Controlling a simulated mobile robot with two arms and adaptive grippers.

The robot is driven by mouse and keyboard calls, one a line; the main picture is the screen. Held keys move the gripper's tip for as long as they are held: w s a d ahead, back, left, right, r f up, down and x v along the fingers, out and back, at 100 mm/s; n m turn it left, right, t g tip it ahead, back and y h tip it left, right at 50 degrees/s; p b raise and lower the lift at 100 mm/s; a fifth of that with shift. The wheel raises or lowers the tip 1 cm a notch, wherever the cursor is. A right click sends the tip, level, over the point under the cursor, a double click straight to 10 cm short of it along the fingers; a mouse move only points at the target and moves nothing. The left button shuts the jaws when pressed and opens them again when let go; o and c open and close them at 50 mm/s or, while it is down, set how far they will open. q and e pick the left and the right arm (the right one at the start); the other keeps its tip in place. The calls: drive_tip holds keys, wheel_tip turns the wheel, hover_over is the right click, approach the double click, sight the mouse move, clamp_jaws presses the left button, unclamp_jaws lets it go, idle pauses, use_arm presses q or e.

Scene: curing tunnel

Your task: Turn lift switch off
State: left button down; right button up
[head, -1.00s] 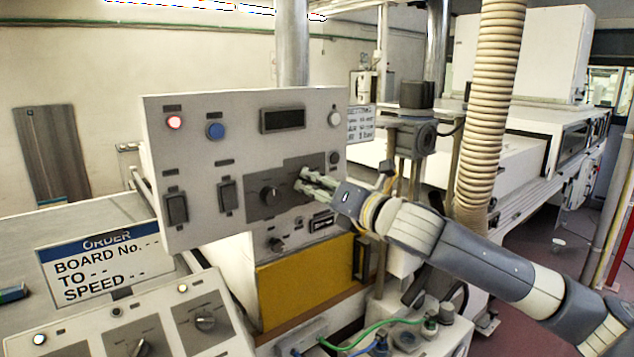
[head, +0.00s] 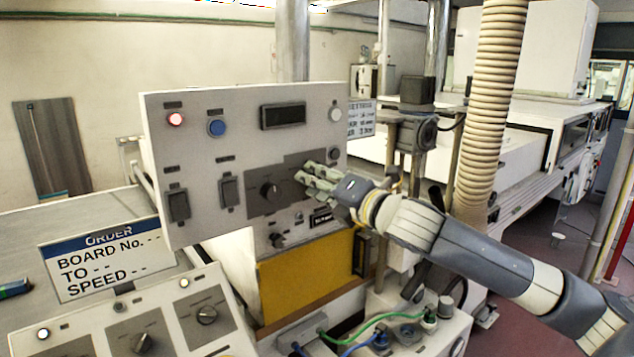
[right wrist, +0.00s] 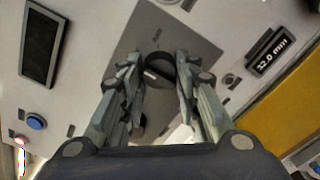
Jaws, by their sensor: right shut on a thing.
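The upright grey control panel (head: 240,130) has a dark grey plate (head: 285,205) with a black rotary knob (head: 270,192) on it. A second round dark knob (right wrist: 160,70) sits on the same plate, between my fingertips in the right wrist view. In the head view my fingers cover it. My right gripper (head: 303,180) is shut on this second knob, with a finger on each side. I cannot read the small labels, so I cannot tell which knob is marked lift. My left gripper is not in view.
The panel also carries a lit red lamp (head: 176,119), a blue button (head: 216,128), a dark display (head: 283,117) and two rocker switches. A sloped console (head: 170,320) stands in front. A ribbed hose (head: 490,100) hangs behind my right arm.

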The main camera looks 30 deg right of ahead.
drive_tip(key=o, duration=1.1)
drive_tip(key=shift+c, duration=0.2)
